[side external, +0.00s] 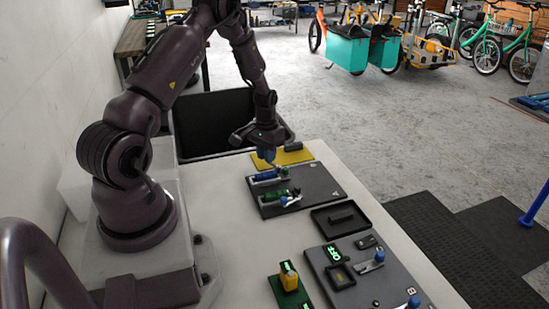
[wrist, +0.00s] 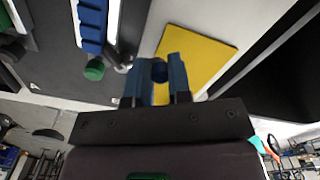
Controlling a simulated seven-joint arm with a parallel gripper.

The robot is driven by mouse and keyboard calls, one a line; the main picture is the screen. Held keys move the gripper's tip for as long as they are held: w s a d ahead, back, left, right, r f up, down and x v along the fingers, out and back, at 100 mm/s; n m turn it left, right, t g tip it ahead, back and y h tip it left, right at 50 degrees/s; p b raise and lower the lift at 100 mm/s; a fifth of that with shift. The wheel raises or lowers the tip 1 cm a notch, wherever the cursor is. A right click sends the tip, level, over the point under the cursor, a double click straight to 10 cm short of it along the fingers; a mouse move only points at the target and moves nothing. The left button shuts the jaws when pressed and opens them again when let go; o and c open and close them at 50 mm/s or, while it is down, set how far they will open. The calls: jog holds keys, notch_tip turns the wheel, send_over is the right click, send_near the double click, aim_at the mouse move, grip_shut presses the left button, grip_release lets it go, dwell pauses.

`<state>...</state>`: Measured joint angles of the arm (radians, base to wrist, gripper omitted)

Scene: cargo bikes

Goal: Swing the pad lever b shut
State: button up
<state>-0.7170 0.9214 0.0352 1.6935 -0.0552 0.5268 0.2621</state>
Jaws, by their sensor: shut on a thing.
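A dark grey board (side external: 318,190) on the table carries a blue block (side external: 264,176) and a green block (side external: 272,197), with small knobs and silver parts beside them. In the wrist view the blue block (wrist: 92,22) is at upper left, with a green knob (wrist: 94,69) below it. My gripper (side external: 268,158) is low at the board's far edge, beside the yellow pad. In the wrist view its blue fingers (wrist: 160,72) are closed on a dark blue knob (wrist: 159,70). Whether this knob belongs to pad lever b is hard to tell; its stem is mostly hidden.
A yellow pad (side external: 295,157) with a dark block lies just beyond the board. A black tray (side external: 341,217) and a second grey board (side external: 335,265) with a green display and blue knobs are nearer. A black bin (side external: 215,112) stands behind the table.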

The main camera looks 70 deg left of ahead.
jog(key=shift+s+d, duration=0.15)
jog(key=shift+s, duration=0.1)
jog(key=shift+s+d, duration=0.45)
jog(key=shift+d, duration=0.1)
jog(key=shift+s+d, duration=0.3)
jog(key=shift+d, duration=0.4)
dwell(0.3)
jog(key=o, duration=0.7)
